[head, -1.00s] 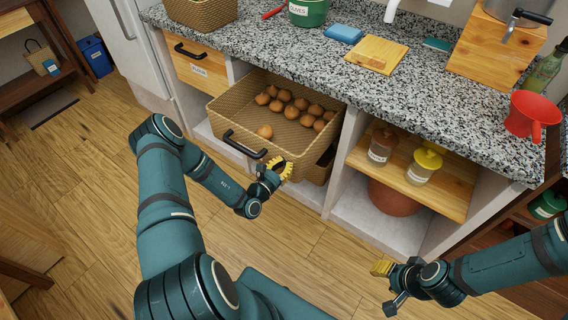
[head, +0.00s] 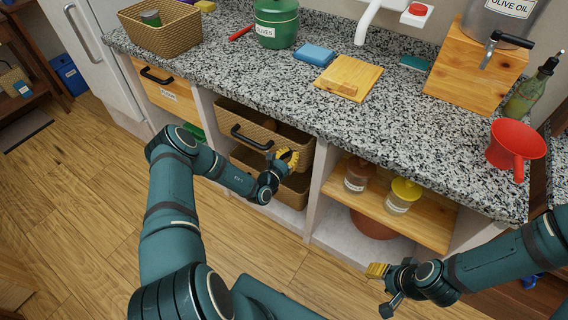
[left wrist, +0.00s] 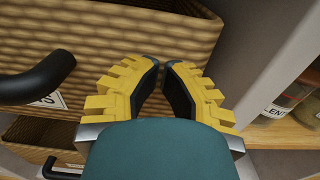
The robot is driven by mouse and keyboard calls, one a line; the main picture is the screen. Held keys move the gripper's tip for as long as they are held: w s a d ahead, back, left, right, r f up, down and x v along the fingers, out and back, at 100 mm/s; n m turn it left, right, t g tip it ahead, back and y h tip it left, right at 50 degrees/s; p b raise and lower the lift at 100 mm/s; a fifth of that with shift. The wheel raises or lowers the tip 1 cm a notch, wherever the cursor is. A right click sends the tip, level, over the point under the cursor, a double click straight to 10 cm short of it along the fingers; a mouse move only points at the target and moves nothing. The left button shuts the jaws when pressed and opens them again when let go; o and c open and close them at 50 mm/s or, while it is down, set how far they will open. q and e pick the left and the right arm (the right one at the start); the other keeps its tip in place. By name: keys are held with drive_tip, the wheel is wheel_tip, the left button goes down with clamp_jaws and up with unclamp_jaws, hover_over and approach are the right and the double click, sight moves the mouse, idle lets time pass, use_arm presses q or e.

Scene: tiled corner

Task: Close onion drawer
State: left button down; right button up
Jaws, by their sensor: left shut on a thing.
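The onion drawer (head: 226,118) is a woven wicker drawer under the granite counter, and it sits mostly inside its bay. Its black handle (head: 251,138) shows in the head view and at the left of the left wrist view (left wrist: 38,80). The onions are largely hidden under the counter. My left gripper (head: 288,157) is at the right part of the drawer front, to the right of the handle and not around it. Its yellow fingers (left wrist: 163,66) are shut against the wicker, with the contact partly hidden. My right gripper (head: 377,270) is off to the right, away from the drawer.
A second wicker drawer (head: 292,189) lies below. A wooden drawer (head: 163,91) is to the left. To the right, an open shelf (head: 425,222) holds jars. The granite counter edge overhangs the drawers. The wooden floor in front is clear.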

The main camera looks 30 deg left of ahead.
use_arm(q)
drive_tip(key=shift+w+d, duration=0.1)
drive_tip(key=shift+w, duration=0.85)
drive_tip(key=shift+w+r, duration=0.1)
drive_tip(key=shift+r, duration=0.05)
